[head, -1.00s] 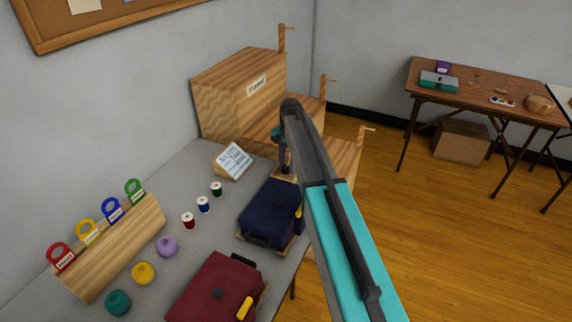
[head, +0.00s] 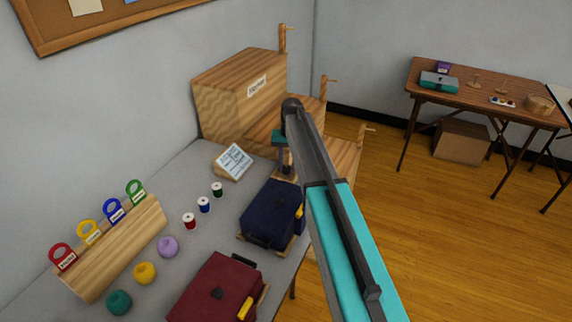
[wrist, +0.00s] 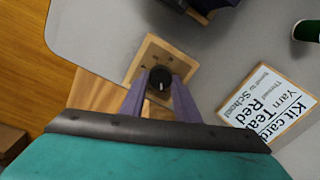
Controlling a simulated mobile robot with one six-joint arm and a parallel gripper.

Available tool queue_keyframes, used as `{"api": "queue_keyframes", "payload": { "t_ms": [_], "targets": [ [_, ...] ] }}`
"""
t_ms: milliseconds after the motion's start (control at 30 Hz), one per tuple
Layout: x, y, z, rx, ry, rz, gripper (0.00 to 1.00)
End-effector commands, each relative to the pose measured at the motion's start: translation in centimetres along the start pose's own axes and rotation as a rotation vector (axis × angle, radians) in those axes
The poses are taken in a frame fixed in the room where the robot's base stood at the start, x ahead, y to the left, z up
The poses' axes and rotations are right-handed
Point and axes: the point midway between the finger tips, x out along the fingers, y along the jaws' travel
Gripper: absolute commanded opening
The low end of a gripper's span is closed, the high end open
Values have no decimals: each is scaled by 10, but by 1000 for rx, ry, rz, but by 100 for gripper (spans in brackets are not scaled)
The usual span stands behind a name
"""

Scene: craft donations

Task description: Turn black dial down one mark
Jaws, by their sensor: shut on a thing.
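The black dial (wrist: 159,84) shows in the wrist view, round with a white pointer line, mounted on a small wooden plate (wrist: 150,52) with dark marks around it. My gripper (wrist: 158,92) is at the dial, its two purple-grey fingers closed on either side of it. In the head view my gripper (head: 284,160) reaches down beside the stepped wooden stand, behind the navy case. The dial is hidden in the head view by my arm and gripper. The mark the pointer lines up with is too small to tell.
A kit card (wrist: 272,100) stands close by; it also shows in the head view (head: 233,161). The navy case (head: 270,213), thread spools (head: 204,205) and maroon case (head: 215,290) share the grey table. The stepped wooden stand (head: 235,95) rises behind.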

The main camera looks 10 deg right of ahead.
Motion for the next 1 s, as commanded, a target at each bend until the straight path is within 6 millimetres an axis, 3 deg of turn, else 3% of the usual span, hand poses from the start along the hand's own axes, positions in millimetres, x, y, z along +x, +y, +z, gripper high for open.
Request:
{"api": "queue_keyframes", "payload": {
  "t_ms": [300,833,867,933,1000],
  "targets": [
    [-2,-2,-3,-156,-2,-4,6],
    [-2,-2,-3,-188,-2,-4,6],
    [-2,-2,-3,-188,-2,-4,32],
    [-2,-2,-3,-188,-3,-3,44],
    [-2,-2,-3,-188,-5,-3,47]
  ]
}}
